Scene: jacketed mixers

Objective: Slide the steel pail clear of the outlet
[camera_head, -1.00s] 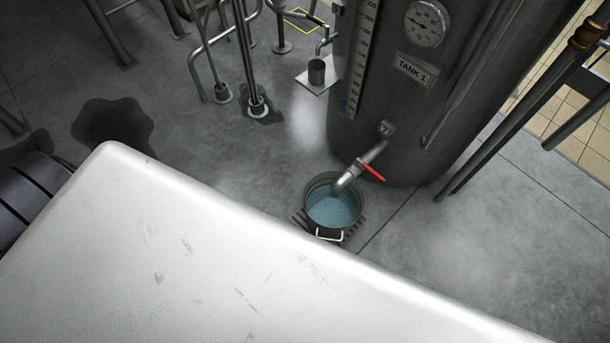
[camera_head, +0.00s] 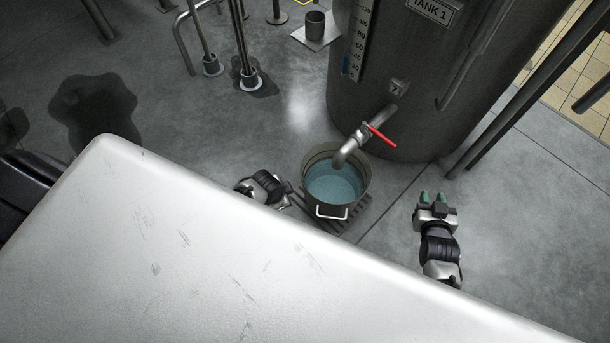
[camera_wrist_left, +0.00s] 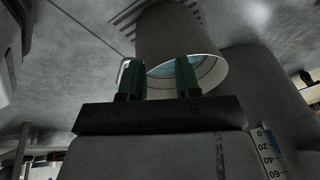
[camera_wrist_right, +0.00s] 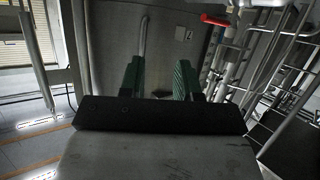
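The steel pail (camera_head: 316,203) stands upright on the floor, holding bluish liquid, with a white handle on its near side. The outlet pipe (camera_head: 346,152) of Tank 1 (camera_head: 370,100) bends down over the pail's opening. A red valve lever (camera_head: 382,136) sits on the pipe. My left gripper (camera_head: 286,191) is low, just left of the pail and partly hidden. In the left wrist view its fingers (camera_wrist_left: 159,80) are apart, with the pail (camera_wrist_left: 180,35) beyond them; contact cannot be told. My right gripper (camera_head: 433,197) is right of the pail, open and empty, its fingers (camera_wrist_right: 158,80) apart.
A slatted floor drain (camera_head: 357,213) lies under and beside the pail. Pipe stands (camera_head: 248,80) and a small cup on a plate (camera_head: 315,27) are at the back left. Bare floor (camera_head: 510,215) is free on the right. A large white surface hides the near area.

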